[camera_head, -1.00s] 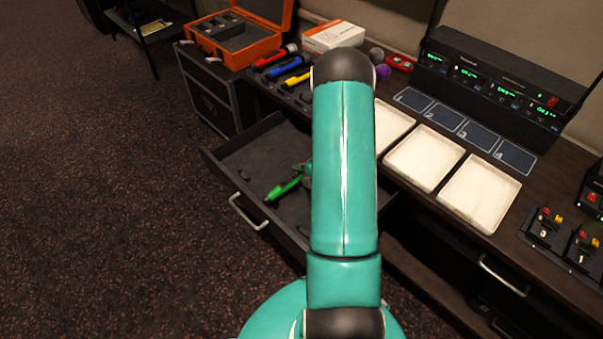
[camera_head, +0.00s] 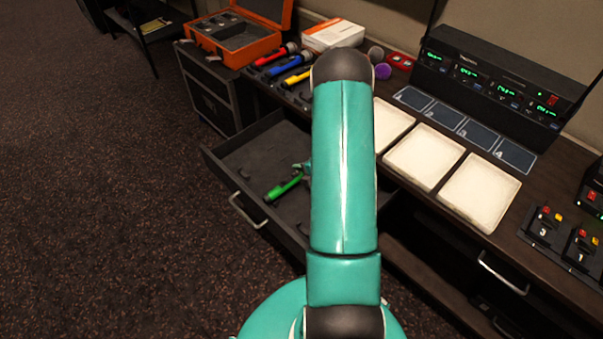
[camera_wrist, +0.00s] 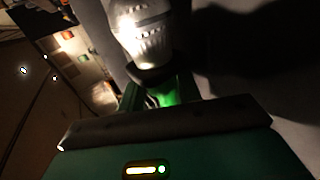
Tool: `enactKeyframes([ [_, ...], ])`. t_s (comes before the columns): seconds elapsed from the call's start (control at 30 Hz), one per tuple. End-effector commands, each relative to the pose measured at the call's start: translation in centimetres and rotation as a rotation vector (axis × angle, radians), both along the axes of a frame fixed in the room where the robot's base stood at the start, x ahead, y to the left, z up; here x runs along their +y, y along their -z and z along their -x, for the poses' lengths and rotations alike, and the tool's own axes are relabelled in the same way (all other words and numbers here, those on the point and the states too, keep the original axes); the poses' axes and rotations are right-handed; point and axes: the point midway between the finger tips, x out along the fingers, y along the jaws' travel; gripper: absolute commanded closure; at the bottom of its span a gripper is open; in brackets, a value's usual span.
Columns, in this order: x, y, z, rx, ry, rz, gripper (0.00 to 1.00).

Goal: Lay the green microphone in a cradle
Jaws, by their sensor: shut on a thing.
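The green microphone (camera_head: 284,188) shows in the head view over the open drawer (camera_head: 228,162), left of my arm. In the wrist view its pale, ribbed head (camera_wrist: 146,38) points away from me, and a strip of its green body (camera_wrist: 180,92) shows between the fingers. My gripper (camera_head: 303,168) is shut on the microphone; my arm hides most of the gripper in the head view. I cannot tell whether the microphone touches a cradle or hangs just above one.
Red, blue and yellow microphones (camera_head: 284,68) lie on the desk behind the drawer, beside an orange case (camera_head: 240,30) and a white box (camera_head: 333,35). White trays (camera_head: 424,158) fill the desk to the right. A drawer handle (camera_head: 247,212) sticks out in front.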

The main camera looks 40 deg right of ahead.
Motion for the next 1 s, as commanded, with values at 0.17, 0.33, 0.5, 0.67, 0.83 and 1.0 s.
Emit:
enactKeyframes([
  [0.17,0.15,0.25,0.04,0.005,-0.001,-0.003,0.42],
  [0.33,0.24,0.45,0.18,0.01,-0.001,-0.005,0.4],
  [0.5,0.32,0.55,0.27,0.013,-0.002,-0.007,0.43],
  [0.67,0.37,0.61,0.32,0.015,-0.002,-0.007,0.6],
  [0.83,0.38,0.62,0.31,0.015,-0.002,-0.008,0.57],
  [1.0,0.38,0.61,0.3,0.014,-0.001,-0.008,0.57],
])
